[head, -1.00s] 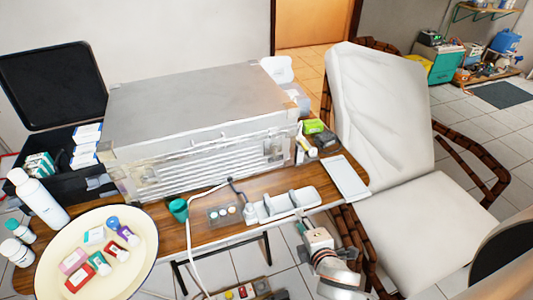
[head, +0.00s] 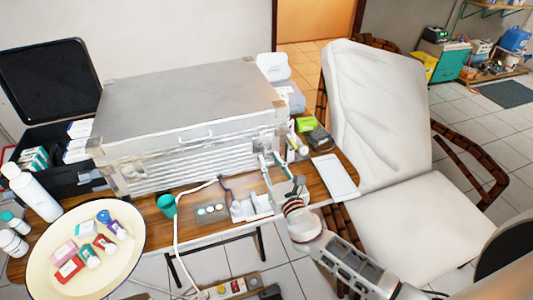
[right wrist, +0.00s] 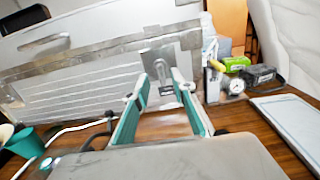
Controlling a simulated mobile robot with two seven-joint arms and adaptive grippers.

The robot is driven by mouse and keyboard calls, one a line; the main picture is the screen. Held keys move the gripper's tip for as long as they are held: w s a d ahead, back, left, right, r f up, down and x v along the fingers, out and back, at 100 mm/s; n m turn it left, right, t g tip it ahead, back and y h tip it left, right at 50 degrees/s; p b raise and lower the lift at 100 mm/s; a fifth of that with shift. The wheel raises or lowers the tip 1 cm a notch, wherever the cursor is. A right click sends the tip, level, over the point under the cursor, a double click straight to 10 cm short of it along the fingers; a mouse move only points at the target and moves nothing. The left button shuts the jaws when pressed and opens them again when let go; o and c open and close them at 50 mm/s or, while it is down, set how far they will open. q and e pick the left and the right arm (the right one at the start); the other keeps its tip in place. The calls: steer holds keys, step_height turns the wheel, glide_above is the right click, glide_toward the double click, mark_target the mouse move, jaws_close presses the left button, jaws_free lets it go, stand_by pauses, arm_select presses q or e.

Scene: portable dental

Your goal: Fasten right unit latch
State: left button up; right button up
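The unit is a silver metal case (head: 185,105) with a closed lid and a louvred front, standing on the wooden table. It also shows in the right wrist view (right wrist: 75,65). Its right latch (right wrist: 160,65) is a metal piece on the front near the right corner, at the lid seam. I cannot tell whether it is fastened. My right gripper (head: 272,160) is in front of that right end. In the right wrist view its two teal-padded fingers (right wrist: 160,92) stand apart, with nothing held between them. The fingertips are close below the latch; contact is unclear. My left gripper is out of view.
A white tray (head: 335,176) lies on the table's right end. A gauge (right wrist: 233,86), a green box (right wrist: 236,63) and a dark box (right wrist: 262,76) stand right of the unit. A green cup (head: 167,205) and a white hose (head: 177,235) are in front.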

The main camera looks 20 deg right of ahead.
mark_target(265, 150)
steer(key=shift+w, duration=2.1)
jaws_close()
